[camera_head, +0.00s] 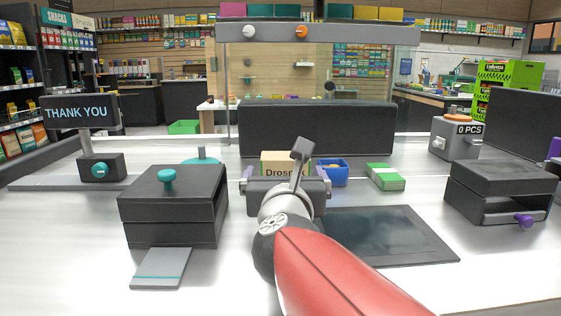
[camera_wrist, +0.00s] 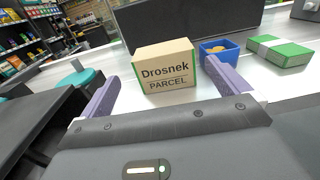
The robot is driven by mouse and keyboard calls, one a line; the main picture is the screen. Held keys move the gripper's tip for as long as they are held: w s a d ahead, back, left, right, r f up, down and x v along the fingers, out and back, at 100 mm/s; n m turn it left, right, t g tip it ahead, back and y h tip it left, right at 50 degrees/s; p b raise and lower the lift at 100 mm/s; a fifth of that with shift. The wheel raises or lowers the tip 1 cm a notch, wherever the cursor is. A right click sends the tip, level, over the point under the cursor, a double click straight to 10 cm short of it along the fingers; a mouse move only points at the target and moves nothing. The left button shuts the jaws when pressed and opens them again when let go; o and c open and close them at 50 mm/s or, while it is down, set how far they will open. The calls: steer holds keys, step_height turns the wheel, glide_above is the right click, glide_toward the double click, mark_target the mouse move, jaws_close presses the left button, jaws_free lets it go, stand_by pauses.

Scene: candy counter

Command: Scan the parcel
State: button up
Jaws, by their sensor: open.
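The parcel is a tan box with green edges, labelled "Drosnek PARCEL" (camera_wrist: 165,68), standing on the white counter. In the head view the parcel (camera_head: 285,163) is partly hidden behind my gripper (camera_head: 285,185). In the wrist view my gripper (camera_wrist: 157,90) has its two purple fingers spread wide apart. The parcel stands ahead of the fingers, roughly centred between them, and does not appear to be held. I cannot make out a scanner for certain; a dark flat pad (camera_head: 385,236) lies on the counter right of my arm.
A blue bin (camera_head: 336,174) stands just right of the parcel, with a green and white box (camera_head: 385,177) further right. A black box-like device (camera_head: 172,205) stands left, another (camera_head: 500,190) right. A low dark panel (camera_head: 315,128) stands behind the parcel.

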mark_target(285, 164)
steer(key=w, duration=0.8)
steer(key=shift+w+d+f, duration=0.1)
steer(key=shift+d+f, duration=0.1)
steer(key=shift+d, duration=0.1)
steer(key=c, duration=0.9)
